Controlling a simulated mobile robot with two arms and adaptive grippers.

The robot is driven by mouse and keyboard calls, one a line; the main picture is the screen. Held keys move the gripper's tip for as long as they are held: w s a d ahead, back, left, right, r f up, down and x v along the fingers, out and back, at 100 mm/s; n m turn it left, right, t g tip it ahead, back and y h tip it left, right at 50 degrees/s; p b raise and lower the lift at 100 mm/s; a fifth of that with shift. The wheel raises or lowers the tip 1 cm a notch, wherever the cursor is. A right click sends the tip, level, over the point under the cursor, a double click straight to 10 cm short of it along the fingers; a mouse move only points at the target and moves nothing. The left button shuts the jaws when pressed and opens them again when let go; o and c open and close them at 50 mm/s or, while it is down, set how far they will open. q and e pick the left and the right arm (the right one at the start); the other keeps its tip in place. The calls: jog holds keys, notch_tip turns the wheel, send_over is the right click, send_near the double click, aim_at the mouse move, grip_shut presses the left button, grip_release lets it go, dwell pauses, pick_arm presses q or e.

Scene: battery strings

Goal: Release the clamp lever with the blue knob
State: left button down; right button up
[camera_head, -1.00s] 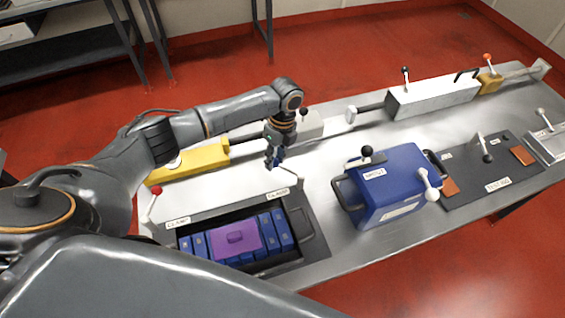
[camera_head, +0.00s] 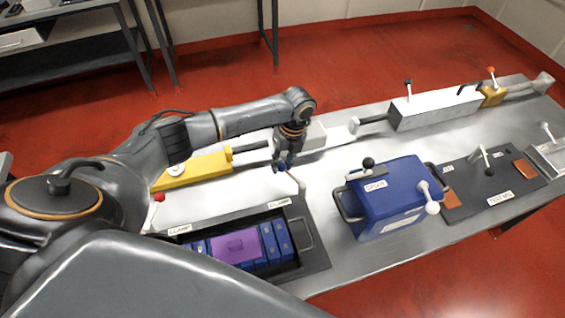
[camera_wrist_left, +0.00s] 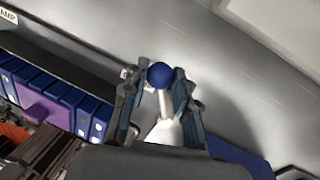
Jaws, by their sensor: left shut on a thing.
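The battery tray (camera_head: 318,262) holds blue cells and a purple block (camera_head: 236,247). At its back right corner is the clamp lever (camera_head: 292,182), a white shaft. Its blue knob (camera_wrist_left: 160,75) shows clearly in the left wrist view, between my fingers. My left gripper (camera_head: 283,165) is shut on this knob, with one finger on each side; it also shows in the left wrist view (camera_wrist_left: 158,98). In the head view the gripper mostly hides the knob. A second lever with a red knob (camera_head: 159,198) stands at the tray's back left corner.
A blue box (camera_head: 400,205) with handles and a black-knobbed lever stands right of the tray. Behind are a yellow block (camera_head: 195,170) and a white block (camera_head: 435,106). A dark test plate (camera_head: 500,180) lies farther right. Bare metal bench lies between them.

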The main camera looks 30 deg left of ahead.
pick_arm(q)
jog(key=shift+w+d+r, duration=0.1)
jog(key=shift+w+r, duration=0.05)
jog(key=shift+w, duration=0.1)
jog(key=c, duration=1.3)
grip_release()
jog(key=shift+o, duration=1.4)
jog(key=shift+w, duration=0.1)
notch_tip(320, 180, up, 12)
jog(key=w+d, duration=0.1)
jog(key=w, duration=0.1)
jog(key=shift+d+f, duration=0.2)
jog(key=shift+f, duration=0.05)
